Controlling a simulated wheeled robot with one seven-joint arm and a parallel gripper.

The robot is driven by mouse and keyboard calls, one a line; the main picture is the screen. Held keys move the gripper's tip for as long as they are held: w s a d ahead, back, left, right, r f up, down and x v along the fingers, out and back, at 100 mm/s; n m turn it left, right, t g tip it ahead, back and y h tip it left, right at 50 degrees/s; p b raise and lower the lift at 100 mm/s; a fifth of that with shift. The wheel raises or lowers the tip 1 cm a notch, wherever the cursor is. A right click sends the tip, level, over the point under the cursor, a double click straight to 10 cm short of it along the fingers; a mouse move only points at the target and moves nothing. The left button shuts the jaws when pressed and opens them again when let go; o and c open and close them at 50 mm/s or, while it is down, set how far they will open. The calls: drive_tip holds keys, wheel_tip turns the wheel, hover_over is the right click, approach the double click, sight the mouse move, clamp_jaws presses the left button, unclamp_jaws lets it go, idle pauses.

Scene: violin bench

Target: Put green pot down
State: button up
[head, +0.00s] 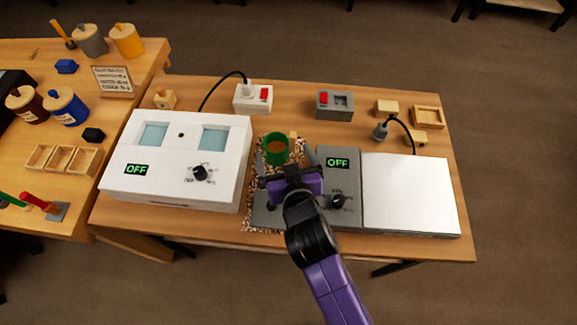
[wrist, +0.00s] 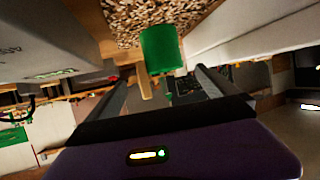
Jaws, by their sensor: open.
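The green pot (head: 277,149) stands upright on a speckled brown mat (head: 262,222) between the white machine and the grey unit. A brown content shows inside its rim. My gripper (head: 287,162) is open, with its fingers pointing at the pot from the near side. In the wrist view the green pot (wrist: 161,49) is just beyond the fingertips of my gripper (wrist: 160,78), and the fingers are apart with nothing held. A small wooden piece shows between the fingers. Whether the fingers touch the pot is hard to tell.
The white machine (head: 130,200) with two blue windows stands left, close to my gripper. The grey unit (head: 346,217) and a silver plate (head: 410,195) stand right. Switch boxes (head: 253,98) (head: 335,105) sit behind. The gap around the pot is narrow.

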drive_tip(key=v, duration=0.5)
drive_tip(key=shift+s+r, duration=0.1)
idle(0.4)
